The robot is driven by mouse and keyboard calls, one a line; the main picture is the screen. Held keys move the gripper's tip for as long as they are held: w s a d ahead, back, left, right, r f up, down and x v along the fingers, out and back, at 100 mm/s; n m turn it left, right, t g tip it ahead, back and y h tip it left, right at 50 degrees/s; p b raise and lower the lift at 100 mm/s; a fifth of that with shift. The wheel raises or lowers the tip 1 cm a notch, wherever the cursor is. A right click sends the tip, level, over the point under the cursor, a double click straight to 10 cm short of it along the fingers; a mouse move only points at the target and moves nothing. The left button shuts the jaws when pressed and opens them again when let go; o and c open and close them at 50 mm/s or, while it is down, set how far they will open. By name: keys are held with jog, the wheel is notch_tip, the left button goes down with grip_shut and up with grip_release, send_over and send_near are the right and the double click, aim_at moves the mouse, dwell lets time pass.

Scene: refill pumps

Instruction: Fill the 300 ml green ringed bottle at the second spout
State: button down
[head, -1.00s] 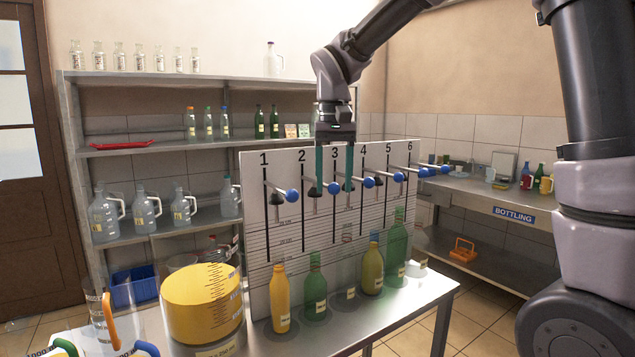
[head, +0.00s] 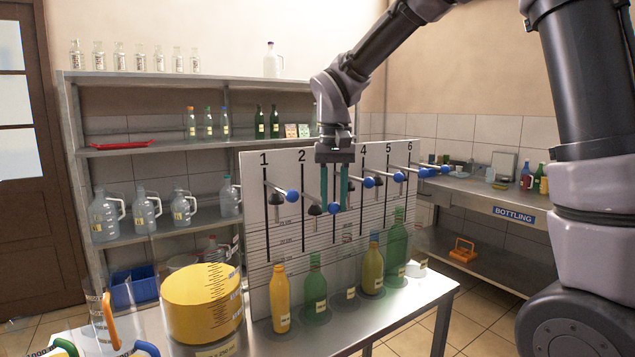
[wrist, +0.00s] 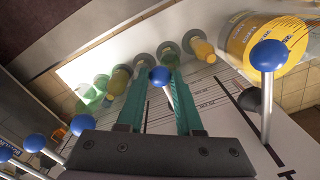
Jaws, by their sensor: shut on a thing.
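A green bottle (head: 314,290) stands upright on the bench below the number 2 slot; it also shows in the wrist view (wrist: 171,61). Its label is too small to read and I cannot tell its liquid level. The second spout (head: 315,210) is a dark nozzle on the white board above it. My gripper (head: 334,202) points down in front of the board. Its teal fingers are shut on the second lever, whose blue knob (head: 333,209) sits between the fingertips; the knob also shows between them in the wrist view (wrist: 160,76).
Other blue lever knobs flank mine, the first (head: 292,195) to the left and the third (head: 369,182) to the right. A yellow bottle (head: 280,302) and several others stand along the board's foot. A large yellow-filled vessel (head: 203,305) stands at the left.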

notch_tip(320, 180, down, 9)
dwell(0.8)
jog(key=shift+f, duration=0.6)
dwell(3.1)
notch_tip(320, 180, up, 14)
jog(key=c, duration=0.9)
grip_release()
jog(key=shift+r, duration=0.25)
jog(key=o, duration=0.4)
jog(key=shift+f, duration=0.1)
